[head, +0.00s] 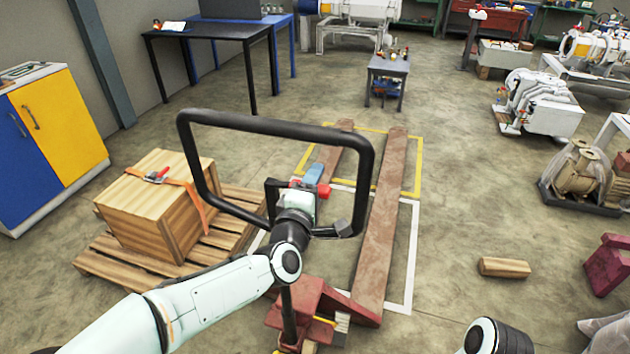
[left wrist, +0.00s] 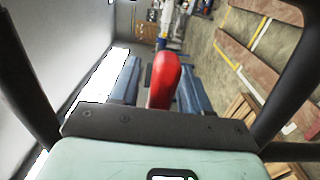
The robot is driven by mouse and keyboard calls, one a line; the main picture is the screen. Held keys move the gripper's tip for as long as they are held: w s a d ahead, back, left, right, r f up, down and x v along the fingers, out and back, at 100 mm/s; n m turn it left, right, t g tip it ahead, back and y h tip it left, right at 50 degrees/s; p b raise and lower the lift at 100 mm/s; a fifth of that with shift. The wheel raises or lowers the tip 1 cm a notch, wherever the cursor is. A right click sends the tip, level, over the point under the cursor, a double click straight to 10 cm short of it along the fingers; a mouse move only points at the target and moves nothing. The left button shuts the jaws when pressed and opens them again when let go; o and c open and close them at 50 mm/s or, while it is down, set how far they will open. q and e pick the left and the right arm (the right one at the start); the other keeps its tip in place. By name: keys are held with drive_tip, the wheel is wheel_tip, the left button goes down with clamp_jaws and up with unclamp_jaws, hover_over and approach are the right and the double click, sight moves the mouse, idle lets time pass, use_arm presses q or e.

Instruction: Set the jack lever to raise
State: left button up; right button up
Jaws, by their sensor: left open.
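The pallet jack stands on the floor with its long rusty-red forks (head: 383,215) pointing away. Its large black handle loop (head: 274,124) rises in front of me. The red jack lever (head: 323,190) shows inside the loop, partly hidden by my gripper. My left gripper (head: 312,174) reaches into the loop at the lever. In the left wrist view, the lever (left wrist: 165,82) stands between the two blue, open fingers, with a gap visible on each side. I cannot tell from here which setting the lever is in. My right gripper is out of view.
A wooden crate (head: 165,213) with an orange strap sits on a pallet (head: 112,262) left of the jack. A wood block (head: 504,267) lies on the floor at right. A yellow and blue cabinet (head: 62,125) stands at left. Floor between is clear.

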use_arm(q)
clamp_jaws()
wheel_tip(320, 180, down, 3)
drive_tip(key=m+b, duration=0.3)
drive_tip(key=shift+m, duration=0.4)
unclamp_jaws()
